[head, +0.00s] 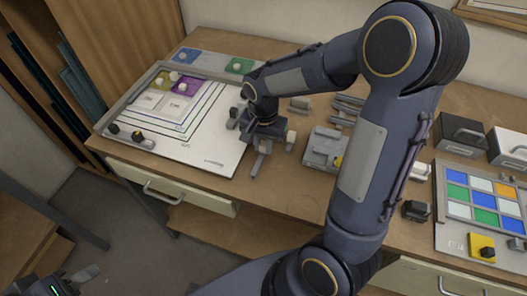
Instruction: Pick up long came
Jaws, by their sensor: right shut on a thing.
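My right gripper (263,143) is low at the right edge of the white pattern board (214,160), pointing down. It is shut on a thin grey piece (258,166), which looks like the long came; my gripper and arm hide most of it. Several grey strips (348,108) lie on the table to the right, partly behind my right arm. My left gripper (80,276) shows only in part at the bottom left corner, below and away from the table. I cannot tell whether its jaws are open.
The board carries nested paper sheets, purple and olive pieces, and small dark blocks (137,135). A grey fixture (325,147) stands right of my gripper. A tray of coloured tiles (482,200), a yellow block (481,247) and dark boxes (460,134) stand at the right.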

